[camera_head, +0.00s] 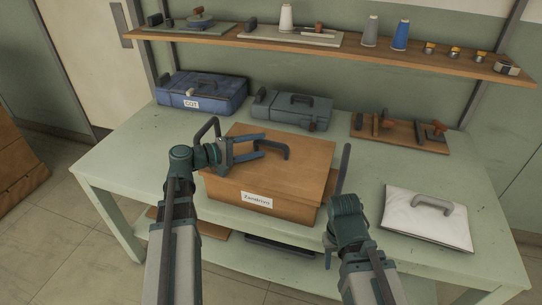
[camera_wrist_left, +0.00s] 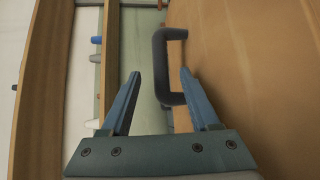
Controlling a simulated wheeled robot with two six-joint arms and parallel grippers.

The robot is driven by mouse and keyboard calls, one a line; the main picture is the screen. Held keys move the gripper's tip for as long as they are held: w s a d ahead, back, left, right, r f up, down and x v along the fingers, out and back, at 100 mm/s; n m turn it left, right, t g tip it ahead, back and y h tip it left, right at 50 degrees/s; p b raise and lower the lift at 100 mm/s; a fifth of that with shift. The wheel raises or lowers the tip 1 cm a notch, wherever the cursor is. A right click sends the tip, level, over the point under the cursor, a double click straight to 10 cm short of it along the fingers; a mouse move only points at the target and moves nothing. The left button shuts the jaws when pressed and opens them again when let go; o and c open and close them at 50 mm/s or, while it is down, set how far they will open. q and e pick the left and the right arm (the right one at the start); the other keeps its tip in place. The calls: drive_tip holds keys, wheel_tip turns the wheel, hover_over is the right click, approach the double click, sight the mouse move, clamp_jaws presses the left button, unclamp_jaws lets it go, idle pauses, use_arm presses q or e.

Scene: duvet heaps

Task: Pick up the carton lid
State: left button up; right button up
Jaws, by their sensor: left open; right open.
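The brown carton (camera_head: 232,187) stands mid-table with a white label on its front. In the left wrist view the handle (camera_wrist_left: 158,62) stands between and just beyond the open blue fingertips (camera_wrist_left: 160,75), with the brown lid (camera_wrist_left: 245,60) at the right. My right gripper (camera_head: 329,246) is open and empty, low by the table's front edge; its fingers are partly hidden.
A blue case (camera_head: 205,88) and a grey-green case (camera_head: 292,110) stand behind the carton. A tool board (camera_head: 400,133) is at the back right, a white handled pack (camera_head: 428,222) at the right. Dark bars rise at both carton sides. A loaded shelf (camera_head: 350,52) hangs above.

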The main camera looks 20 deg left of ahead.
sight(265, 144)
use_arm(q)
drive_tip(key=x, duration=0.5)
drive_tip(key=shift+b, duration=0.35)
drive_tip(key=shift+s, duration=0.1)
clamp_jaws()
